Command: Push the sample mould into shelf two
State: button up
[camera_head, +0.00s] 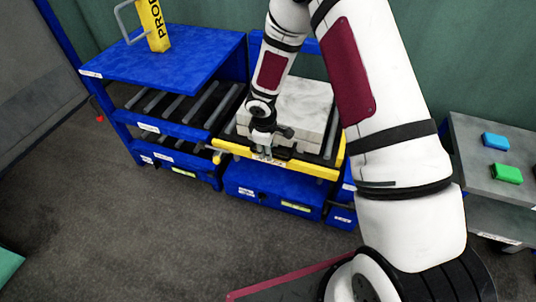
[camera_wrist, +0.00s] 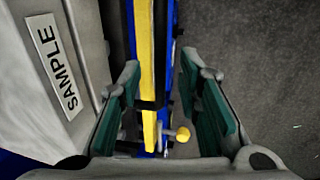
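The sample mould (camera_head: 303,105) is a pale grey block on the rollers of the yellow-edged shelf in the head view. In the wrist view its side with the SAMPLE label (camera_wrist: 57,72) fills the left. My gripper (camera_head: 264,143) is at the mould's front face, above the yellow front edge (camera_head: 290,163). In the wrist view my gripper (camera_wrist: 161,78) is open, its green-padded fingers apart with nothing held. The left finger is close beside the mould; I cannot tell whether they touch.
Left of the mould stands a blue rack (camera_head: 165,55) with rollers below its top and a yellow sign (camera_head: 153,25) on it. A yellow knob (camera_wrist: 183,134) sticks out near the yellow bar. A grey table (camera_head: 480,150) at right holds blue and green blocks. Floor in front is clear.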

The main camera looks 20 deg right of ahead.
jog(key=shift+w+d+f, duration=0.15)
jog(key=shift+f, duration=0.9)
grip_shut()
